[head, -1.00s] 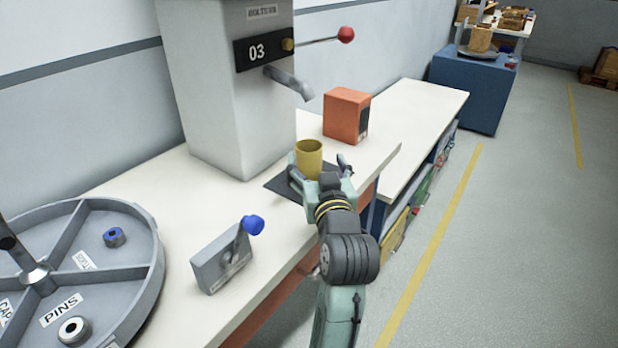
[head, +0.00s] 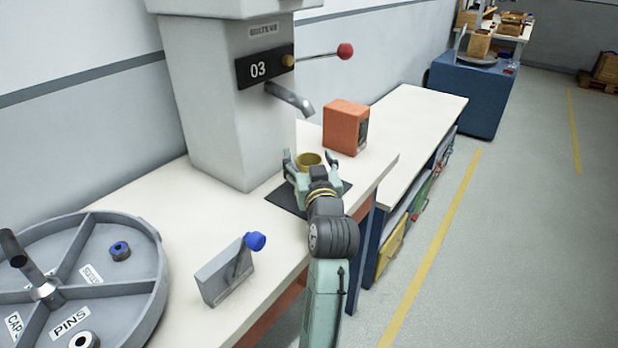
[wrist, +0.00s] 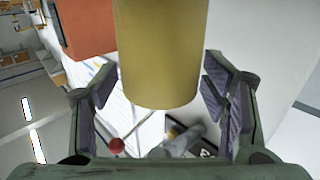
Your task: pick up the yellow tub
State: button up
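The yellow tub (head: 309,158) is below the spout of the grey machine, over the dark mat (head: 283,199). In the head view mainly its rim and upper part show, and my gripper hides the rest. My gripper (head: 311,164) is open, with one finger on each side of the tub. In the wrist view the tub (wrist: 161,50) lies between the spread fingers of my gripper (wrist: 157,82). A gap shows beside each finger pad. The tub's base contact with the mat is hidden.
The grey machine (head: 225,120) stands behind the tub, its spout (head: 290,98) above it. An orange box (head: 345,127) stands behind and to the right. A blue-knobbed lever block (head: 226,272) and a round divided tray (head: 143,289) are at the front left of the white bench.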

jog(key=c, duration=1.5)
grip_shut()
jog(key=shift+r, duration=0.15)
